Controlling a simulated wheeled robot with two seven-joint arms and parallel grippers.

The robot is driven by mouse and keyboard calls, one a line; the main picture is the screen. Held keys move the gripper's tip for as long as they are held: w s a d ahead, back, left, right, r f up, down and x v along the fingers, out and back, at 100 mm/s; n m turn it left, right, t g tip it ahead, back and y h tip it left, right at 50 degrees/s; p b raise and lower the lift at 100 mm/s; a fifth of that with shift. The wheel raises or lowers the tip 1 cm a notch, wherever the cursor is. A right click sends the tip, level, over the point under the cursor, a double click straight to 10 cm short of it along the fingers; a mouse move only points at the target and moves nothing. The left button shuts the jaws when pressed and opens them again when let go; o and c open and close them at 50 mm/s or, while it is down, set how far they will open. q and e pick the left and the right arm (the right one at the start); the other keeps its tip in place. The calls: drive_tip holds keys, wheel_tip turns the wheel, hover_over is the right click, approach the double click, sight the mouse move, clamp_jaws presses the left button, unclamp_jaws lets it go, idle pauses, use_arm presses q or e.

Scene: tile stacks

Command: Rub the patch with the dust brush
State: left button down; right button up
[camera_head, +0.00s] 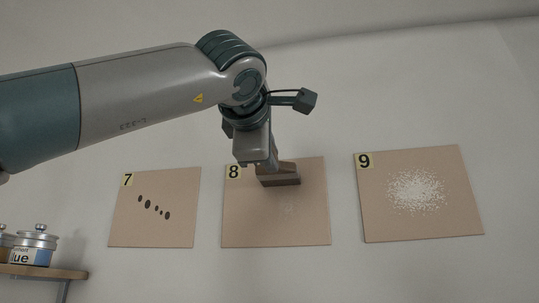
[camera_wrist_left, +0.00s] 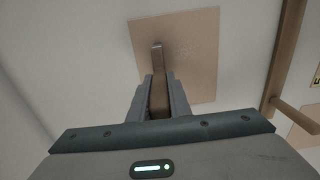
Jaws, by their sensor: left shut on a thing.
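My left gripper (camera_head: 258,163) is shut on the brown dust brush (camera_head: 279,176), in front of the upper middle of panel 8 (camera_head: 243,220). In the left wrist view the gripper (camera_wrist_left: 158,88) has its fingers on both sides of the brush handle (camera_wrist_left: 157,58). I cannot tell whether the brush touches the panel. A faint patch of pale specks (camera_head: 290,209) shows on panel 8, just below the brush. Panel 9 (camera_head: 463,217) carries a dense white speckled patch (camera_head: 416,191). My right gripper is not in view.
Panel 7 (camera_head: 150,229), with several dark spots, hangs on the pale wall left of panel 8. A wooden shelf (camera_head: 72,274) with lidded tins (camera_head: 35,247) is at the lower left. The wall between the panels is bare.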

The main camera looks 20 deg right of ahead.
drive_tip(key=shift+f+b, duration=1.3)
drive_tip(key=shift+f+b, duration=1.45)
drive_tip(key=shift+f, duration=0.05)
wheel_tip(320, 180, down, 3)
drive_tip(key=b, duration=0.2)
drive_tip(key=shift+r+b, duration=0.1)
drive_tip(key=shift+b, duration=0.3)
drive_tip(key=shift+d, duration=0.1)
